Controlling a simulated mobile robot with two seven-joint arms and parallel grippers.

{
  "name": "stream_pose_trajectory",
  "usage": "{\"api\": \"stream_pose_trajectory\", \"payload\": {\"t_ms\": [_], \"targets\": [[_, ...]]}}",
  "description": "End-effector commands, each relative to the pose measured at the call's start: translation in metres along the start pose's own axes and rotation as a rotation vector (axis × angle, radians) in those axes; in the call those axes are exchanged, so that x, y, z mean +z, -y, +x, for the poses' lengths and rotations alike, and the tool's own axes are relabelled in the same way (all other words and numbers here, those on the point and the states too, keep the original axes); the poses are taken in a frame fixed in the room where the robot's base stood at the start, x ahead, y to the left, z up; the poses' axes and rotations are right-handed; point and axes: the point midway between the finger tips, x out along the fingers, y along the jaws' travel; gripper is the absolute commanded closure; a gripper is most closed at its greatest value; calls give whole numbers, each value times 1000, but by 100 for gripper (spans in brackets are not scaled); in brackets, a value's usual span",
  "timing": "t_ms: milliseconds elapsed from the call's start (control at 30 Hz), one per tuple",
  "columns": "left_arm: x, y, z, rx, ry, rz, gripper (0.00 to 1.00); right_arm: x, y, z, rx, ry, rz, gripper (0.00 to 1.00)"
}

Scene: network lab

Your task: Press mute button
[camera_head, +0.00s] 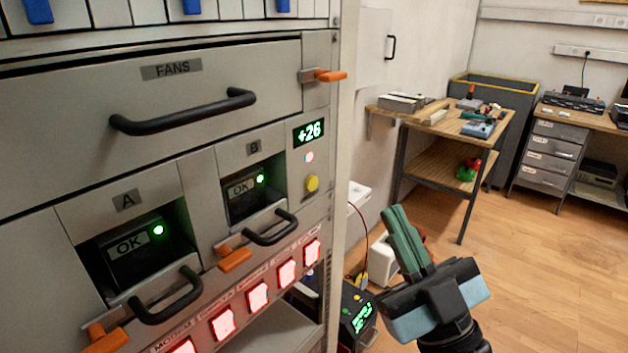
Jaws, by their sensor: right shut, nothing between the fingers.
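A round yellow button (312,183) sits on the right side of the grey rack's front panel. A small pinkish-red light (309,157) and a green "+26" display (309,132) are above it. I see no readable mute label, so I cannot confirm which control is the mute button. My right gripper (394,212) is to the right of the rack, its green fingers together, pointing up and left. It is shut and empty, apart from the yellow button. My left gripper is not in view.
A row of red lit switches (257,295) runs along the rack below bays A and B. Black handles (182,111) and orange latches (235,259) stick out from the rack. A workbench (440,122) with tools stands behind right. Wooden floor on the right is open.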

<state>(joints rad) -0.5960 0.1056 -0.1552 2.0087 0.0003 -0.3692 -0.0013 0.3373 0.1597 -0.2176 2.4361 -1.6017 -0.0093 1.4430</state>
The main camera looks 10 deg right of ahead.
Motion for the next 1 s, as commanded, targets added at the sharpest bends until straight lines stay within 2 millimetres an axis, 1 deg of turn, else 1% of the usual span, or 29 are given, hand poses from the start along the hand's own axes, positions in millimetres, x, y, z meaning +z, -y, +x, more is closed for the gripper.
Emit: {"api": "stream_pose_trajectory", "payload": {"t_ms": [233,700,1000], "targets": [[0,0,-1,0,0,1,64,6,5,8,1,0,0,100],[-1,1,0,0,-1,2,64,35,34,47,1,1,1,100],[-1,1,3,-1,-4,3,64,45,44,60,0,1,1,100]]}}
